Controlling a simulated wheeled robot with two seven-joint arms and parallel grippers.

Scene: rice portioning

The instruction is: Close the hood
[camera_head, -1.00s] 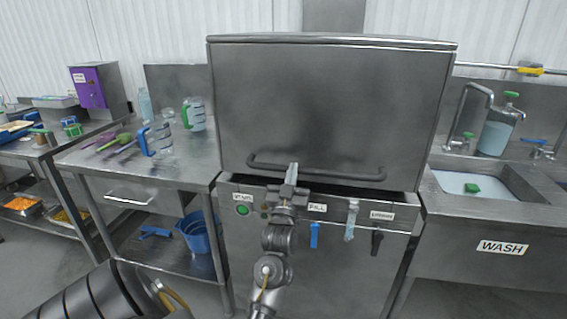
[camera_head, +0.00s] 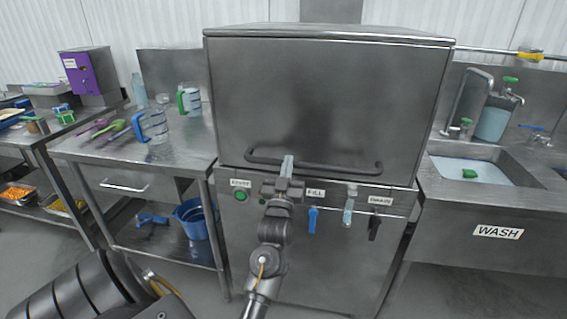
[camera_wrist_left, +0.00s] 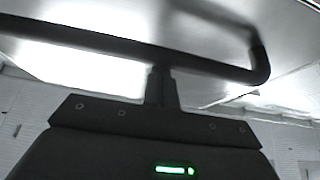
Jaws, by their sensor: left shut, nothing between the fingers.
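The hood (camera_head: 325,95) is a large grey steel box lid on top of the steel cooking unit (camera_head: 300,255). Its lower edge sits close to the unit's front panel, with a thin dark line between them in the head view. A dark bar handle (camera_head: 335,168) runs along its lower front. My left gripper (camera_head: 287,165) is shut and empty, its fingertips at the left part of the handle. In the left wrist view the shut fingers (camera_wrist_left: 161,85) reach up to the handle bar (camera_wrist_left: 110,45); I cannot tell if they touch. My right gripper is not in view.
The unit's front carries a green button (camera_head: 240,197), a blue FILL handle (camera_head: 312,219) and a black lever (camera_head: 375,226). A steel table (camera_head: 185,145) with jugs stands at left, a wash sink (camera_head: 490,190) at right.

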